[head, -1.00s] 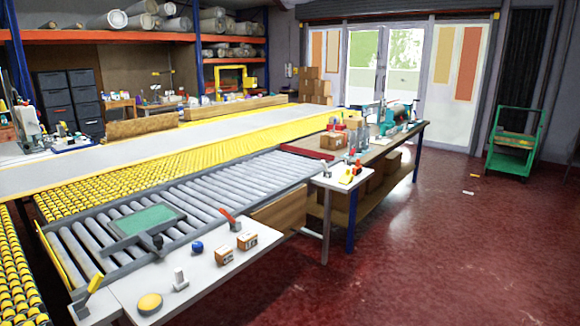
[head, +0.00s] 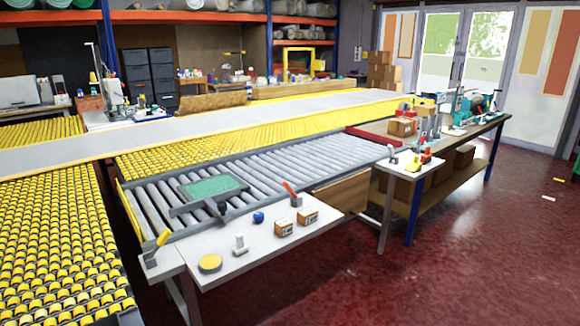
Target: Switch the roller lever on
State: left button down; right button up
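A lever with a yellow handle (head: 162,238) stands on a grey base at the left end of the white side table (head: 225,285), beside the roller conveyor. Its handle tilts up to the right. A lever with a red handle (head: 288,188) stands at the table's back edge, its handle tilting up to the left. No label shows which of them is the roller lever, and I cannot tell whether either is on. Neither of my grippers is in view.
The table also holds a round yellow pad (head: 210,263), a white fitting (head: 239,244), a blue knob (head: 258,217) and two small boxes (head: 285,228). The grey roller conveyor (head: 290,165) runs behind it. Yellow rollers (head: 55,240) fill the left. Red floor (head: 400,290) is clear at the front right.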

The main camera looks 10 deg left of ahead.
aim_at(286, 186)
jog(key=i+l+u, duration=0.25)
jog(key=i, duration=0.15)
jog(key=i+l+u, duration=0.1)
jog(key=i+u, duration=0.15)
jog(key=i, duration=0.2)
jog(key=i+l+u, duration=0.2)
jog(key=i+l, duration=0.1)
jog(key=i, duration=0.1)
